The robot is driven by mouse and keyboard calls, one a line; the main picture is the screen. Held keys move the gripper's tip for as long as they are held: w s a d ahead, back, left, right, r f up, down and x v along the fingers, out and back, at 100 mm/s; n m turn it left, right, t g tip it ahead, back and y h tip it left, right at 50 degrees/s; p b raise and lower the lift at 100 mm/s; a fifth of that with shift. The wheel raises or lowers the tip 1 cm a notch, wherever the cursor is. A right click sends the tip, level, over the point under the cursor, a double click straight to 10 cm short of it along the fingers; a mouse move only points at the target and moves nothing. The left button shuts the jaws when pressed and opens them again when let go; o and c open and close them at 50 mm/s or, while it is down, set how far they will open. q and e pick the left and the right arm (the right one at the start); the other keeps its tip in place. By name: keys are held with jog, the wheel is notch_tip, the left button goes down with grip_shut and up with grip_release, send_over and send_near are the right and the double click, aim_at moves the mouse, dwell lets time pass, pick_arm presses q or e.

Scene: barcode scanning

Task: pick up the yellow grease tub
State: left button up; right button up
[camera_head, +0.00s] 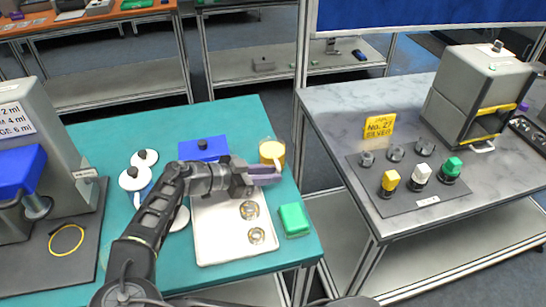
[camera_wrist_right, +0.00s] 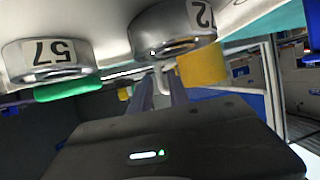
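The yellow grease tub (camera_head: 272,154) stands on the teal table, just behind the top right corner of the white tray. My right gripper (camera_head: 264,174) is in front of it and low over the tray's far end, pointing right. In the right wrist view, which is upside down, a yellow thing that looks like the tub (camera_wrist_right: 204,64) is to the right of the fingers. The fingers of my right gripper (camera_wrist_right: 160,88) are apart, with nothing seen between them. The tub is outside the fingers; I cannot tell if they touch. My left gripper is not in view.
The white tray (camera_head: 210,246) holds metal rings (camera_head: 249,210), also seen in the wrist view (camera_wrist_right: 172,32). A green block (camera_head: 294,219) lies right of the tray. A blue box (camera_head: 205,149) is behind it. A grey marbled table (camera_head: 340,110) stands to the right, past a gap.

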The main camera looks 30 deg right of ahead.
jog(key=shift+x, duration=0.85)
grip_shut()
jog(key=shift+r, duration=0.1)
dwell(1.1)
